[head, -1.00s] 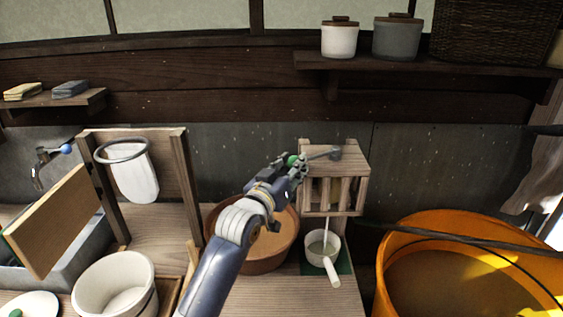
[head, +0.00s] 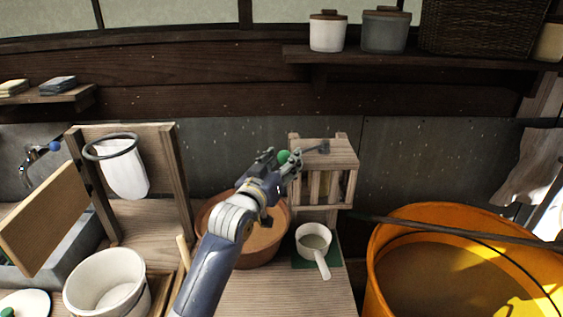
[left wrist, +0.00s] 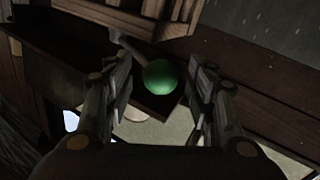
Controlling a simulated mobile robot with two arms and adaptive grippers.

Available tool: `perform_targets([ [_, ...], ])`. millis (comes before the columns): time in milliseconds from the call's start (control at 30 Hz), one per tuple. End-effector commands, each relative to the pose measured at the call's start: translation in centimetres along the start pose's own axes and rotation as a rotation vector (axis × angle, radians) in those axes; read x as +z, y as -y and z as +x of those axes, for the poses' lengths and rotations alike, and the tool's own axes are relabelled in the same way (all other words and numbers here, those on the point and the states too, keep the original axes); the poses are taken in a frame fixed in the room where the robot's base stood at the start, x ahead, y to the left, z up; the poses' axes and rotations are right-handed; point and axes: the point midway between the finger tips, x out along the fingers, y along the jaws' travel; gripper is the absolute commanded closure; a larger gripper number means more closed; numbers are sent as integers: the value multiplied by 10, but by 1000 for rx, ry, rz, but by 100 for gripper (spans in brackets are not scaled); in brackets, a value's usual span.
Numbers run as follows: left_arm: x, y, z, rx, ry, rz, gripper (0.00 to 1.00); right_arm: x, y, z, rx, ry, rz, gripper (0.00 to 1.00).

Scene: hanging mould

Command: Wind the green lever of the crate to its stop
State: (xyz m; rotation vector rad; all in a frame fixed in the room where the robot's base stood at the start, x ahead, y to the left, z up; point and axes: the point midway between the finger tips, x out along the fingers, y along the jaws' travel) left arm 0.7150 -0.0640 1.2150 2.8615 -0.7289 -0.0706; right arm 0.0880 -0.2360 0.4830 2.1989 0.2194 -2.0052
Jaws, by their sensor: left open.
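The wooden crate (head: 345,180) has slatted sides and hangs against the back wall. A grey lever (head: 312,151) on its top reaches left to a round green knob (head: 284,157). My left gripper (head: 281,161) is open at the crate's left side, with its fingers spread around the knob. In the left wrist view the knob (left wrist: 160,77) sits between the two fingers, with gaps on both sides. Part of the crate (left wrist: 140,15) shows at the top there. My right gripper is not in view.
A white long-handled cup (head: 313,241) stands on a green mat below the crate. A brown bowl (head: 255,250) lies under my left forearm. An orange tub (head: 385,265) with a dark rod across it stands at right. A framed white bag (head: 125,175) stands left.

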Motion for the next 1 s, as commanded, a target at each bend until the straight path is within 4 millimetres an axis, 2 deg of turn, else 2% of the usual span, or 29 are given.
perform_targets([
  [167, 0, 1, -7, -1, 0, 0, 50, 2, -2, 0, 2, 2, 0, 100],
  [267, 0, 1, -18, -1, -1, 0, 50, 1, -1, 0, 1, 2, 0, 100],
  [700, 1, 0, -90, 0, 0, 1, 50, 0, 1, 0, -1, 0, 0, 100],
  [1000, 0, 0, -118, 0, -1, 0, 50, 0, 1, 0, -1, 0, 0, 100],
])
